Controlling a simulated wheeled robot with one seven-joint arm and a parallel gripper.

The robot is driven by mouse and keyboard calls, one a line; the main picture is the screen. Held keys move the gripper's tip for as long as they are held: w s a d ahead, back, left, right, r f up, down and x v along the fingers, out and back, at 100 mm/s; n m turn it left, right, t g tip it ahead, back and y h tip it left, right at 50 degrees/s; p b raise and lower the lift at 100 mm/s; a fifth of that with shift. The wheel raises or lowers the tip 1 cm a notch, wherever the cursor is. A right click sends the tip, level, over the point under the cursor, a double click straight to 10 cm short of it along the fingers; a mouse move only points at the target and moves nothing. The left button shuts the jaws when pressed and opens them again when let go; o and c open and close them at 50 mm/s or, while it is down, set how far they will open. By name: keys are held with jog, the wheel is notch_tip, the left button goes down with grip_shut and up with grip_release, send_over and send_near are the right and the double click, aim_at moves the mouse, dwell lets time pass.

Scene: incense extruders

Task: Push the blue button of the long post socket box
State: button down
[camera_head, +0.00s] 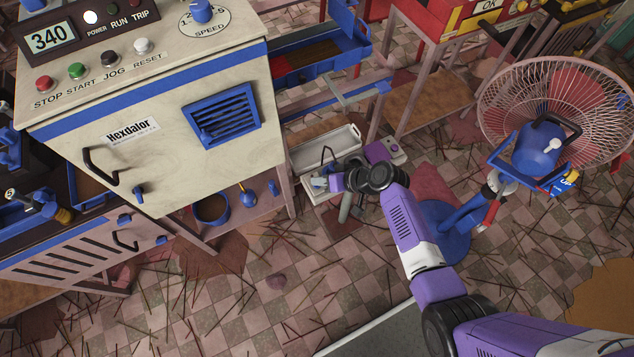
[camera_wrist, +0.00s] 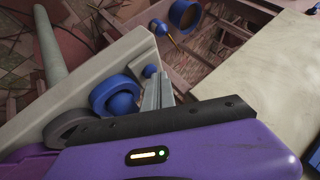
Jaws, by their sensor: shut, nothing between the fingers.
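A long off-white box, seemingly the long post socket box (camera_wrist: 68,92), fills the left of the wrist view. A grey round post (camera_wrist: 48,45) stands out beyond it. A blue round button (camera_wrist: 123,104) inside a blue ring shows on the box, close to my gripper; a smaller blue knob (camera_wrist: 150,71) is beside it. My gripper (camera_wrist: 158,90) is shut and empty, its fingertips just right of the blue ring; I cannot tell whether they touch. In the head view my gripper (camera_head: 337,183) is by the white casing (camera_head: 326,150), and my wrist hides part of it.
The Hexdalor machine (camera_head: 130,130) with its control panel stands at the left. A blue cup (camera_head: 211,208) sits on its lower shelf. A caged fan (camera_head: 553,120) on a blue base stands at the right. Thin sticks litter the tiled floor (camera_head: 275,310).

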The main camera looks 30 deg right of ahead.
jog(key=shift+s+r+p, duration=0.1)
jog(key=shift+r+p, duration=0.25)
jog(key=shift+r, duration=0.05)
notch_tip(320, 180, up, 6)
jog(key=p, duration=0.5)
dwell(0.3)
dwell(0.4)
